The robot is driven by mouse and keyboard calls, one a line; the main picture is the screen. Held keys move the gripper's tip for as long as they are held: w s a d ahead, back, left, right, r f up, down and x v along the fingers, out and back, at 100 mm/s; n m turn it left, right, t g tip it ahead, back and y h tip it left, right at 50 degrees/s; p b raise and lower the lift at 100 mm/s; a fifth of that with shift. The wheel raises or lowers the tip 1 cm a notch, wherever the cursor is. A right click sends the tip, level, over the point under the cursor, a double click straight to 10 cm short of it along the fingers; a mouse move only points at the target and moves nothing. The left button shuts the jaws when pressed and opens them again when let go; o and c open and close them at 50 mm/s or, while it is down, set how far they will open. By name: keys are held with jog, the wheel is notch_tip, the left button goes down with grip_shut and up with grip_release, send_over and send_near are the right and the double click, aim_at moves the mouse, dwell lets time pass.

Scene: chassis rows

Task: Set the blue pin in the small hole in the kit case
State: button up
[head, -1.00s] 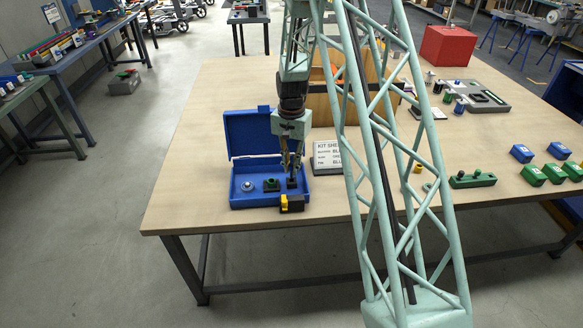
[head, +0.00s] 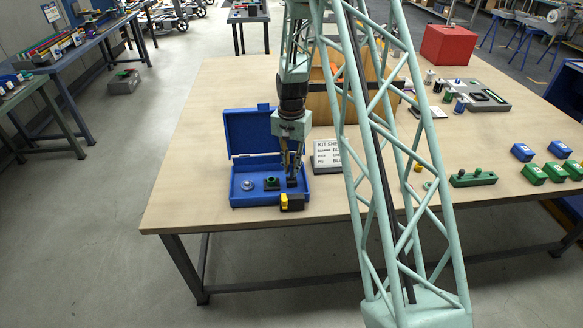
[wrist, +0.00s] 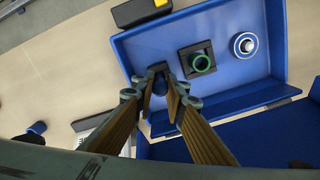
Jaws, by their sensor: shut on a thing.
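The open blue kit case (head: 238,202) stands at the table's front left, its lid raised at the back. My gripper (head: 291,174) reaches down into its right part. In the wrist view, my gripper (wrist: 161,90) is shut on the blue pin (wrist: 158,97), mostly hidden between the fingers. Below the fingertips is a small dark block (wrist: 156,68), also visible in the head view (head: 291,183). I cannot tell whether the pin's end is in its hole. A larger dark block with a green ring (wrist: 202,62) sits beside it, then a round silver-and-blue part (wrist: 245,45).
A black-and-yellow piece (head: 292,202) sits at the case's front right corner. A kit sheet (head: 326,157) lies right of the case, before a wooden bin (head: 319,108). Green and blue parts lie at the table's right. The table left of the case is clear.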

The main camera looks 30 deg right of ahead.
jog(key=shift+f+b, duration=0.7)
jog(key=shift+f, duration=0.65)
jog(key=o, duration=0.9)
jog(key=shift+r, duration=6)
